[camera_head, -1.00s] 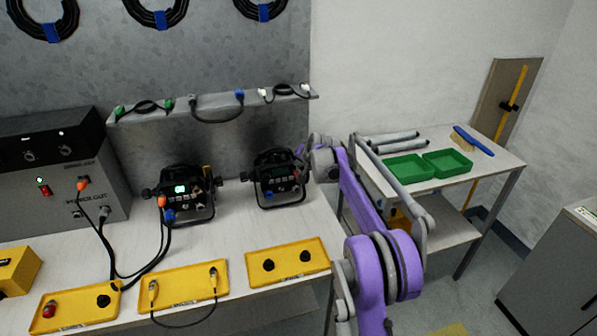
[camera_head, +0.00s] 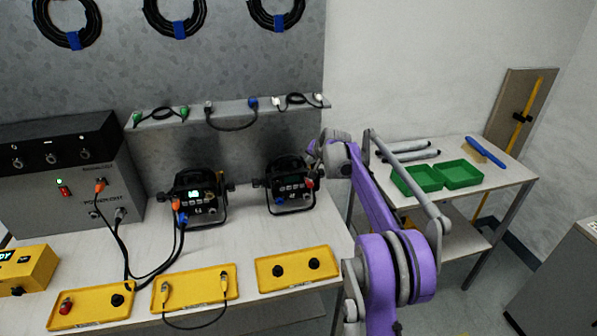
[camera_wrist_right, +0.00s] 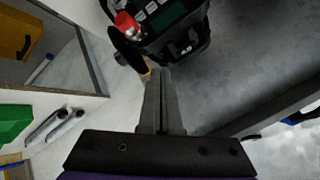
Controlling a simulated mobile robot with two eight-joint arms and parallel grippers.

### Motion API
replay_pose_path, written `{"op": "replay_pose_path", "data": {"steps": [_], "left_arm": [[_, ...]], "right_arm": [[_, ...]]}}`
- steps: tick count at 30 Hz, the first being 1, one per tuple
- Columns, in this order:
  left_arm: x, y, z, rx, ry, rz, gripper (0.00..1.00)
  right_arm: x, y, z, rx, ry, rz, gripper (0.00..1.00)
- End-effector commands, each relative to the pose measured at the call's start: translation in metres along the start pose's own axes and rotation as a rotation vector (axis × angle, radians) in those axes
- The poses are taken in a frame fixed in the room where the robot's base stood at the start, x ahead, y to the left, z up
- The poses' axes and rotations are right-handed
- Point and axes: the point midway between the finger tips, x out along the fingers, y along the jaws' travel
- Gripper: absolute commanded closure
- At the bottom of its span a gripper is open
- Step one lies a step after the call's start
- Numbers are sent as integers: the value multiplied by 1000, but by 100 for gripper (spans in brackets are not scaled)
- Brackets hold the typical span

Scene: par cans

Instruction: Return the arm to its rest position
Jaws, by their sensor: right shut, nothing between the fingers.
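My right arm, purple and grey, reaches up from the bottom right in the head view. Its gripper (camera_head: 314,150) is beside the right-hand black par can (camera_head: 289,186), near that can's upper right side. In the right wrist view the fingers of my right gripper (camera_wrist_right: 161,72) are together and empty, pointing at the black can (camera_wrist_right: 165,30) with its red connector. Whether they touch the can I cannot tell. My left gripper is not in view.
A second par can (camera_head: 196,198) with cables stands left on the white table (camera_head: 240,235). Yellow trays (camera_head: 297,268) lie along its front. A grey power box (camera_head: 70,185) stands at left. A side table (camera_head: 509,176) at right holds green bins (camera_head: 458,173), grey tubes and a blue brush.

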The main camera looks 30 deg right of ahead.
Motion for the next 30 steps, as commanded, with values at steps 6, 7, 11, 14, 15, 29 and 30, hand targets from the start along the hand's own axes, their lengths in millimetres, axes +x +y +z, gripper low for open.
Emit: {"op": "replay_pose_path", "data": {"steps": [6, 7, 11, 14, 15, 29, 30], "left_arm": [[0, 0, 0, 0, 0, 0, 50], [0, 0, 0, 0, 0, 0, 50], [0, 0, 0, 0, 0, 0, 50], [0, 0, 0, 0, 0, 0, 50], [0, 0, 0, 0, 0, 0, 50], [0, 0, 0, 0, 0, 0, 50], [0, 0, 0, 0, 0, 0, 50]], "right_arm": [[-1, -1, 1, -3, -1, 0, 100], [-3, -2, 3, -7, -3, 0, 100], [-25, -13, 25, -56, -24, 2, 100], [-57, -24, 59, -131, -57, 7, 100], [-72, -27, 76, -169, -71, 9, 100], [-224, 27, 284, -588, -224, 28, 100], [-234, 39, 302, -624, -235, 28, 100]]}}
